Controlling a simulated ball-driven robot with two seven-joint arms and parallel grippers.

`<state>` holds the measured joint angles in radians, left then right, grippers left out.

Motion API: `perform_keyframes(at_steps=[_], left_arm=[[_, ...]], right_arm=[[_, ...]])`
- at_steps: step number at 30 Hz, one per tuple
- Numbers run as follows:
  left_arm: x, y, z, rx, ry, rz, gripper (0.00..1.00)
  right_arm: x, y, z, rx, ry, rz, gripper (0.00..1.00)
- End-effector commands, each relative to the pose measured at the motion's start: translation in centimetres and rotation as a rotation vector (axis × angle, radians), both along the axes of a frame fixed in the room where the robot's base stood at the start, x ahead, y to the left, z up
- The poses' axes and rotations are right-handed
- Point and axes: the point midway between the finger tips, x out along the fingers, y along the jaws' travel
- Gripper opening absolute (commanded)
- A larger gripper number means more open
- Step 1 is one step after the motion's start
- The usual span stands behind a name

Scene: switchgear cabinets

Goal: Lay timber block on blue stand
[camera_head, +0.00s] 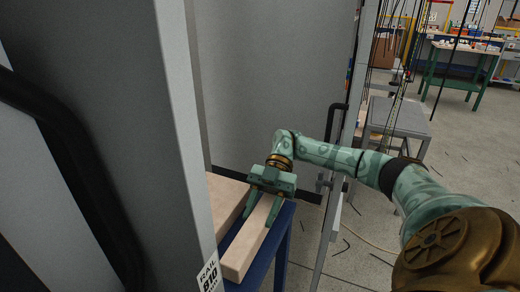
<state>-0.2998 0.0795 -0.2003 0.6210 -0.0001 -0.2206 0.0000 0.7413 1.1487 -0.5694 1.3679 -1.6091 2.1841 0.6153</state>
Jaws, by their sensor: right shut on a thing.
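A long pale timber block (243,250) lies along the blue stand (283,240), low in the middle of the view. My right gripper (262,211) points down over the block, with a green finger on each side, and is shut on it. The block seems to be on or just above the stand's top; I cannot tell whether it is touching. A second pale wooden piece (224,194) lies on the stand to the left, partly hidden by the cabinet edge. My left gripper is not in view.
A grey cabinet panel (178,110) with a dark curved bar (75,165) fills the left. A grey door edge (340,170) with a black handle stands right of the blue stand, near my right arm. A grey stool (402,118) and green workbench (462,65) stand behind.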

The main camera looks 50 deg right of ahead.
Motion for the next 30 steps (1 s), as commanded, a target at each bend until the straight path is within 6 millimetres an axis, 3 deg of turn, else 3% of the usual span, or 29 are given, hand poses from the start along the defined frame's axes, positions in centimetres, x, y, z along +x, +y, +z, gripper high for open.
perform_keyframes(at_steps=[25, 26, 28, 30], left_arm=[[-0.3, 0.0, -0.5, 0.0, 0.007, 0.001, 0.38], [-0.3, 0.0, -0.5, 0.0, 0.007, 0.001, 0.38], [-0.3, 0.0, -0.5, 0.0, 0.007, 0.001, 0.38], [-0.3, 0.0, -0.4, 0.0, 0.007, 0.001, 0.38]], right_arm=[[0.0, 0.0, -1.1, 0.001, 0.0, 0.0, 0.07], [0.0, 0.0, -1.1, 0.001, 0.0, 0.0, 0.45], [0.0, 0.0, -1.1, 0.001, 0.0, 0.0, 0.65], [0.0, 0.0, -1.1, 0.0, 0.0, 0.0, 0.65]])
